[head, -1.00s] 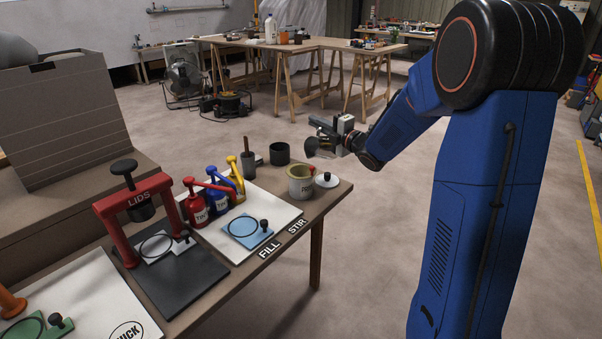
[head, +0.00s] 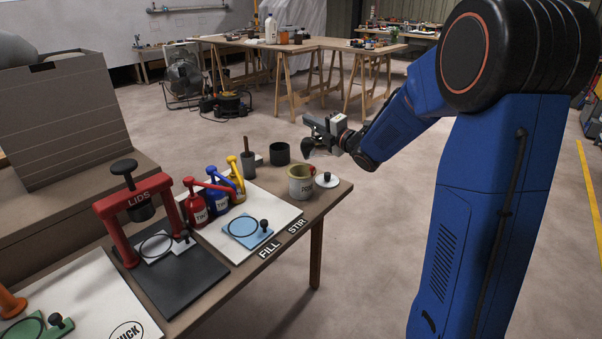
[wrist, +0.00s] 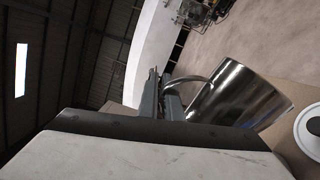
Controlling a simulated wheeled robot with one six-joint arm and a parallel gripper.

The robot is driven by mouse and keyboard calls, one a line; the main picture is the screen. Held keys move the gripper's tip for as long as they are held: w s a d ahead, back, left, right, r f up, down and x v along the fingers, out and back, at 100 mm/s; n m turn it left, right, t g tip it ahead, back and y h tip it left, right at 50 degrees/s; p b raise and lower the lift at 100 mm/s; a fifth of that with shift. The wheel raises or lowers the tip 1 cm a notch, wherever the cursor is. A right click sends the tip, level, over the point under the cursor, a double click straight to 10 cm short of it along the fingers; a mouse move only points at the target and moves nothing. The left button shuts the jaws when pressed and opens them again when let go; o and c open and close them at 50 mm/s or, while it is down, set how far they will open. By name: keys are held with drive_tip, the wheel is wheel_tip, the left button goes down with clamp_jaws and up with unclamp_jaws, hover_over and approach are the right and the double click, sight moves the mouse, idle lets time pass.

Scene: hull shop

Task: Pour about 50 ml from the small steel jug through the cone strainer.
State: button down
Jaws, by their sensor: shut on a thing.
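The small steel jug (wrist: 240,95) is shiny and leans over in the wrist view. My gripper (wrist: 172,100) is shut on its curved handle. In the head view my gripper (head: 322,130) is above and beyond the cream pot, near the table's far right end. There the jug (head: 308,147) shows as a small dark shape below the jaws, just above the pot. The cream pot (head: 300,187) has dark lettering and a red part at its rim. I cannot make out a cone strainer clearly, nor any stream of liquid. The jug's contents are hidden.
A white lid with a dark knob (head: 327,180) lies right of the pot. A dark cup (head: 280,153) and a grey holder (head: 248,165) stand behind. Red, blue and yellow pump bottles (head: 220,195) and a red lid press (head: 135,205) are to the left. Open floor lies right of the table.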

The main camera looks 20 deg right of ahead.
drive_tip(key=shift+s+a+r+n, duration=0.15)
drive_tip(key=shift+s+a+n, duration=0.15)
drive_tip(key=shift+a, duration=0.2)
drive_tip(key=shift+w+d, duration=0.1)
drive_tip(key=shift+d, duration=0.1)
idle(0.4)
drive_tip(key=shift+s+a+f+n, duration=0.2)
drive_tip(key=shift+a+n, duration=0.15)
drive_tip(key=shift+n, duration=0.15)
drive_tip(key=shift+s+a+f+n, duration=0.2)
drive_tip(key=shift+a+n, duration=0.15)
drive_tip(key=shift+n, duration=0.15)
idle(1.2)
drive_tip(key=shift+d, duration=0.1)
